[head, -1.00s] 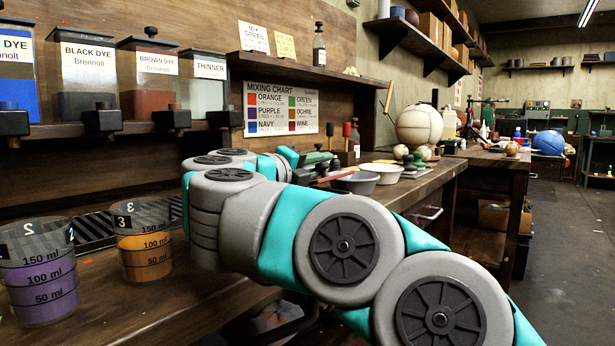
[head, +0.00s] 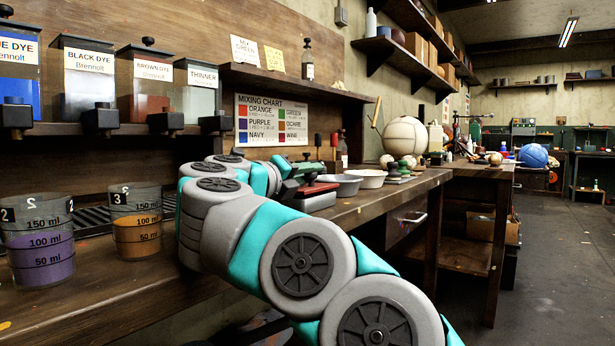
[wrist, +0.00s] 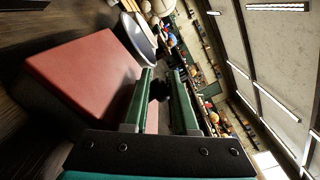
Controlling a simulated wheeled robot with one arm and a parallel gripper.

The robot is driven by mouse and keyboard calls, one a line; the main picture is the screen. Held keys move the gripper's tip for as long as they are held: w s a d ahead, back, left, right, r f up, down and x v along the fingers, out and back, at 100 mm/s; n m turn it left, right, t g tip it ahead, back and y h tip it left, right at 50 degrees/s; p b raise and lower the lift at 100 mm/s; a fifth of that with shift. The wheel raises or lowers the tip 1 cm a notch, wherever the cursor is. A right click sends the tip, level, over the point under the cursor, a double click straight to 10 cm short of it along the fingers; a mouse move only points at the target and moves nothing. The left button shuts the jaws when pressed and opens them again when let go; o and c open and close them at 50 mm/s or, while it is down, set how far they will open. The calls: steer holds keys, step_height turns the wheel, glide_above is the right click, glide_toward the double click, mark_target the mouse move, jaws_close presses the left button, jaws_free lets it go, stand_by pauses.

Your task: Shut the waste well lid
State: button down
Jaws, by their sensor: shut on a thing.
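A flat reddish panel, which looks like the waste well lid (wrist: 85,70), fills the left of the wrist view, beside my fingers. In the head view a red-topped block, apparently the same lid (head: 312,190), sits at the bench edge, just beyond my arm. My gripper (wrist: 162,78) has its green fingers closed around a small dark knob (wrist: 159,89). The knob's join to the lid is hidden. In the head view my gripper (head: 298,170) is partly hidden by my own arm. I cannot tell the lid's exact angle or see the well's opening.
Beakers of purple (head: 40,245) and orange (head: 137,225) liquid stand at the bench's left. Dye tanks (head: 85,85) line the ledge above. The floor (head: 560,270) at right is clear.

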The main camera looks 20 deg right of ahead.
steer(key=shift+s+d+r, duration=0.2)
steer(key=shift+d+r, duration=0.1)
steer(key=c, duration=1)
jaws_free()
steer(key=shift+s, duration=0.1)
steer(key=o, duration=0.4)
steer(key=shift+f, duration=0.1)
steer(key=shift+a+f, duration=0.1)
